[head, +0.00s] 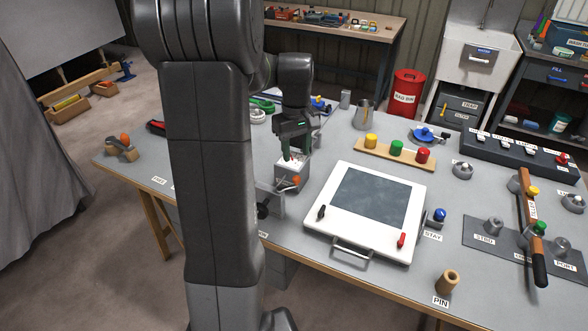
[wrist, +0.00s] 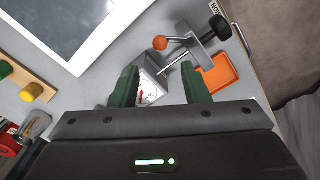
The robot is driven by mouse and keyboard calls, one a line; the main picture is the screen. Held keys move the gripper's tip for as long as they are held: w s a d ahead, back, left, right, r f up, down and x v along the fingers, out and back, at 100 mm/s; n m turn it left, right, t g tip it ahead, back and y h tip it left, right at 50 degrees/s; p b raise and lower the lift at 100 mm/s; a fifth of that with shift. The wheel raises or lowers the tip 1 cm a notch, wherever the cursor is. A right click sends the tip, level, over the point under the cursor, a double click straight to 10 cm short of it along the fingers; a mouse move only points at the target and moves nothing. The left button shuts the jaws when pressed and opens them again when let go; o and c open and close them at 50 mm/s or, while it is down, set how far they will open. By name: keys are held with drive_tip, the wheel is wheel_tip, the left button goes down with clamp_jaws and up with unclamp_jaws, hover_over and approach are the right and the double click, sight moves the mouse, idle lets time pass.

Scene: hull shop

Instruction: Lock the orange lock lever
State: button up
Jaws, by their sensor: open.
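The orange lock lever has a round orange knob (wrist: 160,43) on a short metal rod, which runs to a grey bracket with a black knob (wrist: 220,27). In the head view its orange knob (head: 296,180) shows at the front of a small grey box with a white top (head: 291,165). My gripper (head: 292,155) is above that box, pointing down. In the wrist view my gripper's two green fingers (wrist: 160,80) are apart with nothing held between them. The white face of the box (wrist: 150,92) with red marks shows between and beyond them. The knob lies just beyond the fingertips, apart from them.
A white-framed panel (head: 328,218) with a handle lies right of the box. A wooden strip with coloured knobs (head: 360,153) stands behind it. An orange tray (wrist: 222,74) is close to the right finger in the wrist view. Another orange ball (head: 125,138) sits at the table's left end.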

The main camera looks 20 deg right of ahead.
sight(296, 177)
drive_tip(key=f, duration=0.8)
drive_tip(key=shift+s+f+p, duration=0.2)
drive_tip(key=shift+f+p, duration=0.1)
drive_tip(key=shift+f, duration=0.05)
clamp_jaws()
